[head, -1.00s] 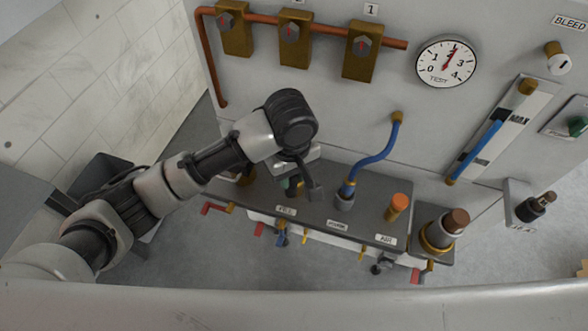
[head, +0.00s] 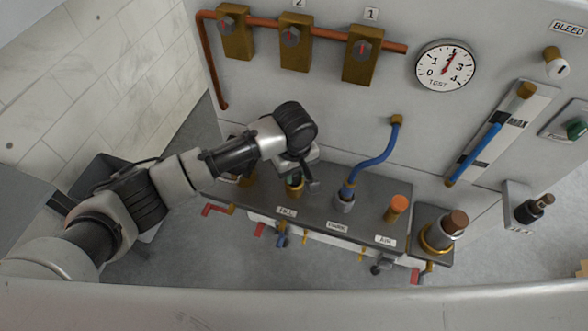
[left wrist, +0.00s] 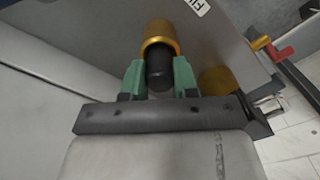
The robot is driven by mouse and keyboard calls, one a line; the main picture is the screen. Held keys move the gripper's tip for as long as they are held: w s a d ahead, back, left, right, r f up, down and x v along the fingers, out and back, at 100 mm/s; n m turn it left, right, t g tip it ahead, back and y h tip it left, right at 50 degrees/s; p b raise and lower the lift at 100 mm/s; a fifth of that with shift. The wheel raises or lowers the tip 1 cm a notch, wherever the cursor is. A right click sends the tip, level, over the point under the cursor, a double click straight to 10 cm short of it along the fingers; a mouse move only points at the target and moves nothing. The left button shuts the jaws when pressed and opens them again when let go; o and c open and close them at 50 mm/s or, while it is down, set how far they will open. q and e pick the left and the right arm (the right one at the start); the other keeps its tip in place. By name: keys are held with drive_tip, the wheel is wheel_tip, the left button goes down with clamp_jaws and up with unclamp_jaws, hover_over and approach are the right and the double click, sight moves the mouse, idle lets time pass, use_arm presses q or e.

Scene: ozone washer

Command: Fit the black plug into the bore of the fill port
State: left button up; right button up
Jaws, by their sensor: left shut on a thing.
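My left gripper (left wrist: 158,82) has green fingers and is shut on the black plug (left wrist: 159,74), which shows between them in the left wrist view. Just beyond the plug is the brass collar of the fill port (left wrist: 158,32). The plug's far end overlaps the collar's rim there; I cannot tell whether it is inside the bore. In the head view the left gripper (head: 294,181) is at the brass fill port (head: 297,191), behind the FILL label. My wrist hides most of the plug there. My right gripper is not in view.
A blue hose (head: 378,163) runs into the port just right of the fill port. An orange-capped port (head: 397,207) and a brown-topped brass fitting (head: 447,228) stand farther right. A second brass cylinder (left wrist: 217,78) is close to the right finger in the left wrist view.

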use_arm(q)
drive_tip(key=shift+f, duration=0.1)
drive_tip(key=o, duration=0.9)
wheel_tip(320, 180, up, 12)
idle(0.4)
